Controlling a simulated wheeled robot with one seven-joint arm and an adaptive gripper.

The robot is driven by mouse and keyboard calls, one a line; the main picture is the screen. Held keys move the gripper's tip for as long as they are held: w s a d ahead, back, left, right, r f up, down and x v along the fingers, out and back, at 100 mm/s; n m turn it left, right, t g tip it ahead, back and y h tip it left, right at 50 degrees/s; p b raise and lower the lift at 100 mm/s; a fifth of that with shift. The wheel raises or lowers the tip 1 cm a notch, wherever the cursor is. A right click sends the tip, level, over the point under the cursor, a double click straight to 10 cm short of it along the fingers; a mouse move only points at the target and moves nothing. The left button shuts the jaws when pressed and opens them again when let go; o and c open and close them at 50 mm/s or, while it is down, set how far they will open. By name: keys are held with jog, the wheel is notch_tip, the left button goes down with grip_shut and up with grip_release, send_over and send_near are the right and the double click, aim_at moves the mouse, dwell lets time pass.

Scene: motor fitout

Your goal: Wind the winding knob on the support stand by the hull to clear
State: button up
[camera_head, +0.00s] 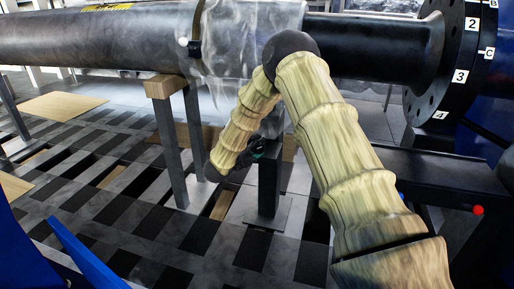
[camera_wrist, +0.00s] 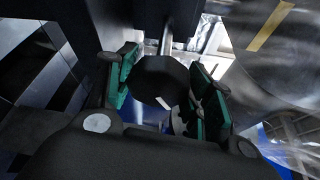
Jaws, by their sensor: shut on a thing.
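The winding knob (camera_wrist: 160,78) is a dark, faceted block on a pale metal shaft, seen near the middle of the wrist view. My gripper (camera_wrist: 165,98), with green-padded fingers, is shut on it, one finger on each side. In the head view my gripper (camera_head: 258,150) is beside the upper part of a dark support stand (camera_head: 268,190) with a flat foot plate. My arm and gripper hide the knob and the top of the stand there. The long dark hull (camera_head: 100,40) lies horizontally above, partly behind a translucent wrap (camera_head: 235,50).
A trestle (camera_head: 170,140) with a wooden top block stands left of the stand. A large numbered flange (camera_head: 465,70) is at the right, with a dark beam (camera_head: 440,175) below it. Blue parts (camera_head: 85,255) fill the lower left. Checkered floor is open around the foot plate.

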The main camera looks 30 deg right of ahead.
jog(key=shift+s+f+m, duration=0.1)
jog(key=shift+f+m, duration=0.05)
jog(key=shift+m, duration=0.15)
jog(key=o, duration=1)
jog(key=shift+d, duration=0.1)
jog(key=shift+o, duration=0.2)
jog(key=shift+s+a, duration=0.1)
jog(key=shift+a, duration=0.5)
jog(key=v, duration=1.1)
jog(key=shift+r, duration=0.25)
jog(key=shift+s+d, duration=0.1)
